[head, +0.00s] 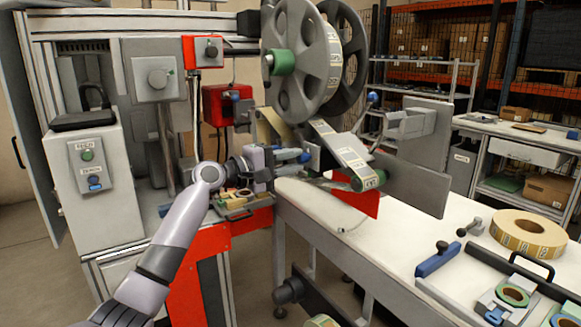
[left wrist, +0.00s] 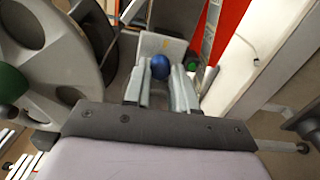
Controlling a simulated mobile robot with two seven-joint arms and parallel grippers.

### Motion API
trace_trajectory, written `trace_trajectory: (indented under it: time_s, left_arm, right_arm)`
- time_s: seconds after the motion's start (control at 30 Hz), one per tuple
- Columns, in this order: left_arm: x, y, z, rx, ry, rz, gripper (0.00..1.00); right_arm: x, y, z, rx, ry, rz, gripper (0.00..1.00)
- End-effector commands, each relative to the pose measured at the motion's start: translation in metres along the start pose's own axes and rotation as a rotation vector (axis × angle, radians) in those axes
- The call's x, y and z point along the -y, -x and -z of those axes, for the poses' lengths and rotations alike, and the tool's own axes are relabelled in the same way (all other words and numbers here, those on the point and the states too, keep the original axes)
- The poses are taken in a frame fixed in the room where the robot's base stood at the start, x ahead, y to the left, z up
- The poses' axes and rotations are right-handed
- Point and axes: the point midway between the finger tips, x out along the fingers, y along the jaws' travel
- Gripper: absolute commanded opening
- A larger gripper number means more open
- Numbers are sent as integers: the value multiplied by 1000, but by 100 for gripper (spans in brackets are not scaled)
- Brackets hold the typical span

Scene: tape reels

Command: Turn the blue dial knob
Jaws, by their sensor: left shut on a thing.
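The blue dial knob (left wrist: 160,66) sits between the fingers of my left gripper (left wrist: 160,84) in the left wrist view, in front of a grey plate. The fingers are shut on it, one on each side, and its round top stays visible. In the head view my left gripper (head: 268,165) reaches in from the left to the labelling machine, below the large reel. A blue part (head: 303,157) shows just beyond the fingers there; I cannot tell whether it is the same knob. My right gripper is not in view.
A large grey tape reel (head: 300,60) stands above the gripper.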

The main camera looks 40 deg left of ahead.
Motion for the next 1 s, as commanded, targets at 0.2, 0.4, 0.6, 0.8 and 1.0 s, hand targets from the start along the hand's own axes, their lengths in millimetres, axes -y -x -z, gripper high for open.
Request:
trace_trajectory:
  time_s: [0.2,0.4,0.6,0.8,1.0]
  left_arm:
    - [4,0,1,0,-210,3,0]
    - [4,0,0,0,-397,3,0]
    - [3,0,0,1,-561,2,0]
    - [3,0,0,1,-687,3,0]
    - [2,0,0,1,-763,3,0]
  right_arm:
    - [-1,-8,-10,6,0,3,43]
    - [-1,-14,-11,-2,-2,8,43]
    - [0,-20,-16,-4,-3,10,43]
    - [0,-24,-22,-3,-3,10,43]
    - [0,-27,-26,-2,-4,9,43]
